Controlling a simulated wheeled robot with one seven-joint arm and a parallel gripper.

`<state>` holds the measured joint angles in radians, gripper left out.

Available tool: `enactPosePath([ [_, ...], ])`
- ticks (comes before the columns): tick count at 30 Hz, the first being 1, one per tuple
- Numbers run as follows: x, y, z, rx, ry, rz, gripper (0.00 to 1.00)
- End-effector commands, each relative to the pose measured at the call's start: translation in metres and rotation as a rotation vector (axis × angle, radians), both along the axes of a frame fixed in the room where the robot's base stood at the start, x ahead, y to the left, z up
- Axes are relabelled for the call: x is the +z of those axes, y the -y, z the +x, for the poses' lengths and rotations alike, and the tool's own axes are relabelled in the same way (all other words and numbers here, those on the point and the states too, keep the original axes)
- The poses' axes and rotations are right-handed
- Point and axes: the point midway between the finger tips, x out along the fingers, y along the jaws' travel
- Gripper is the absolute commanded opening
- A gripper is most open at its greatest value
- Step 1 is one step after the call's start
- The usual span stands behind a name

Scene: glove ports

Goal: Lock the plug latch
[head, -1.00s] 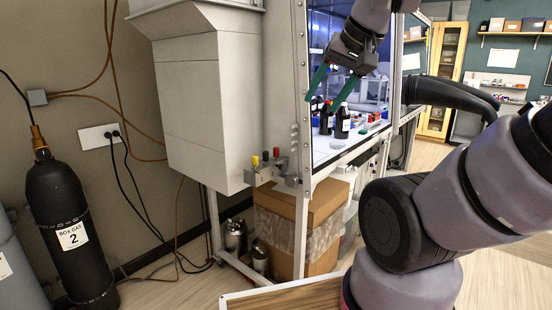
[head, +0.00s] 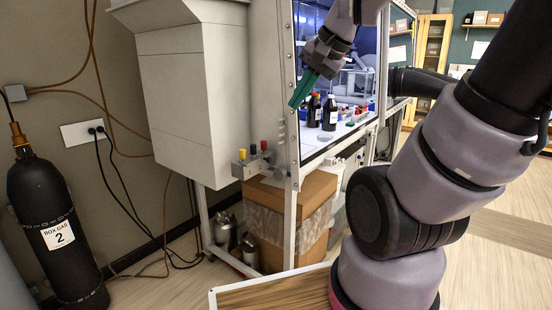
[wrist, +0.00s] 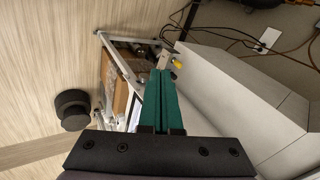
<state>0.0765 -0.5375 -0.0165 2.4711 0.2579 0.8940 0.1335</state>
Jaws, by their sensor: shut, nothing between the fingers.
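I cannot make out a plug latch in either view. Two black plugs sit in a white wall outlet (head: 82,132) at the left of the head view; the outlet also shows in the wrist view (wrist: 269,38). A metal block (head: 255,167) with yellow, black and red knobs is fixed at the glove box's lower front corner. My gripper (head: 294,104), with green fingers, is in front of the glove box window, above and to the right of that block in the picture. In the wrist view its fingers (wrist: 161,72) are together and empty.
The white glove box frame (head: 287,80) stands close to my gripper. Dark bottles (head: 329,112) show behind its window. A cardboard box (head: 300,200) stands underneath. A black gas cylinder (head: 48,215) stands at the left. Cables hang along the wall. The floor at right is open.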

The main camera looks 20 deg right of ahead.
Motion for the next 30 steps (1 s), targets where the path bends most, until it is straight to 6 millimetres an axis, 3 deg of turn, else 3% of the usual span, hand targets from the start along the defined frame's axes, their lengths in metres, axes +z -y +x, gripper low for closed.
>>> enactPosePath([
  [8, -0.048, 0.013, 0.068, -0.433, -0.244, 0.397, 0.00],
  [18, -0.123, 0.063, 0.139, -1.020, -0.483, 0.815, 0.00],
  [24, -0.158, 0.089, 0.157, -1.247, -0.555, 0.956, 0.00],
  [30, -0.169, 0.098, 0.163, -1.323, -0.573, 1.001, 0.00],
])
